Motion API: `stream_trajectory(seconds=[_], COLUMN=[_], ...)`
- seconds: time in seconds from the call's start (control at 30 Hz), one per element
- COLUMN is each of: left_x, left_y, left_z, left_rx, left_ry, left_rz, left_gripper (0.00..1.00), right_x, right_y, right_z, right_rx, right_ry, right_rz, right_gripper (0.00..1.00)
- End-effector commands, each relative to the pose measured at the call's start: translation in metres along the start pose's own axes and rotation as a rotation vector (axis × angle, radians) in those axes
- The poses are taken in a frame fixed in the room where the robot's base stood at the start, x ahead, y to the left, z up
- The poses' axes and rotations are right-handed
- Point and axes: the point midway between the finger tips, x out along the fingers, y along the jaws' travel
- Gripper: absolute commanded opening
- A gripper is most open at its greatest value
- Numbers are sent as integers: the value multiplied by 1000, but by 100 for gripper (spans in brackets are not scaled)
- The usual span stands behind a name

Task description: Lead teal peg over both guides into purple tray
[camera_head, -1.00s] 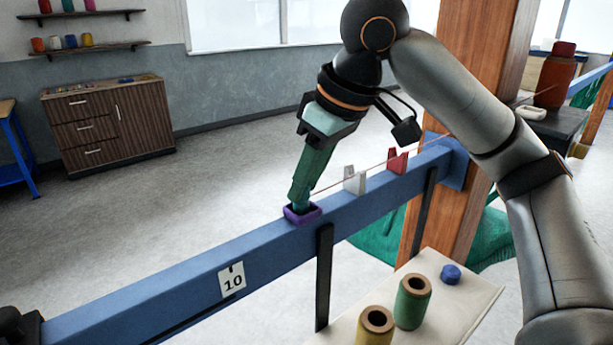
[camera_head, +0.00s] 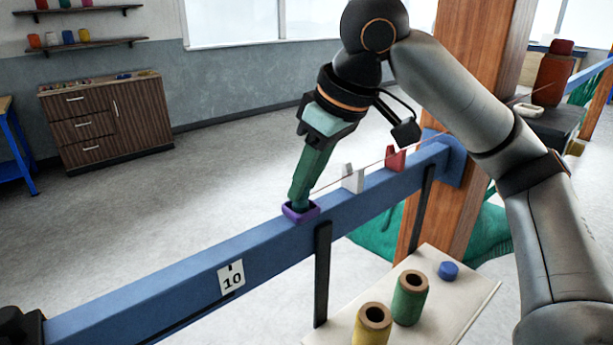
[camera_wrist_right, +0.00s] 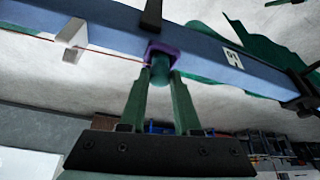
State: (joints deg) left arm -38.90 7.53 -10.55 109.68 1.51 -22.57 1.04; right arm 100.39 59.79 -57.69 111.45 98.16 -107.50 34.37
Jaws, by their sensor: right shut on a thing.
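The purple tray (camera_head: 301,213) is fixed on top of the blue beam, and it also shows in the wrist view (camera_wrist_right: 163,48). My right gripper (camera_head: 300,203) points down at the tray, shut on the teal peg (camera_wrist_right: 160,70). The peg's lower end is at the tray; I cannot tell whether it touches the floor of the tray. A thin line runs from the peg past the white guide (camera_head: 352,179) and the red guide (camera_head: 395,159) to the right. Both guides are notched and stand on the beam. My left gripper is not clearly in view.
The blue beam (camera_head: 180,272) carries a "10" tag (camera_head: 231,279). Below it, a pale table (camera_head: 455,290) holds a yellow spool (camera_head: 372,325), a green spool (camera_head: 410,298) and a blue cap (camera_head: 448,271). A wooden post (camera_head: 462,190) stands behind the beam's right end.

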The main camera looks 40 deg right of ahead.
Motion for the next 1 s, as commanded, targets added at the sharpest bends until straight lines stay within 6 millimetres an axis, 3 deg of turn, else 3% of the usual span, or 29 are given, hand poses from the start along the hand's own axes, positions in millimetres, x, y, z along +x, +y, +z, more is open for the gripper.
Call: stream_trajectory(seconds=[0.17,0.2,0.5,0.8,1.0], left_x=[0,0,0,0,-2], left_y=[0,0,0,0,0], left_z=[0,0,0,0,-2], left_rx=[0,0,0,0,0], left_ry=[0,0,0,0,0], left_rz=[0,0,0,0,0], left_gripper=[50,50,50,50,50], right_x=[3,3,2,0,-27], right_y=[0,0,0,0,0], right_z=[1,1,1,1,0], right_rx=[1,1,0,0,-1], right_ry=[0,0,0,1,5], right_rz=[0,0,0,0,0], right_gripper=[0,32,66,66,66])
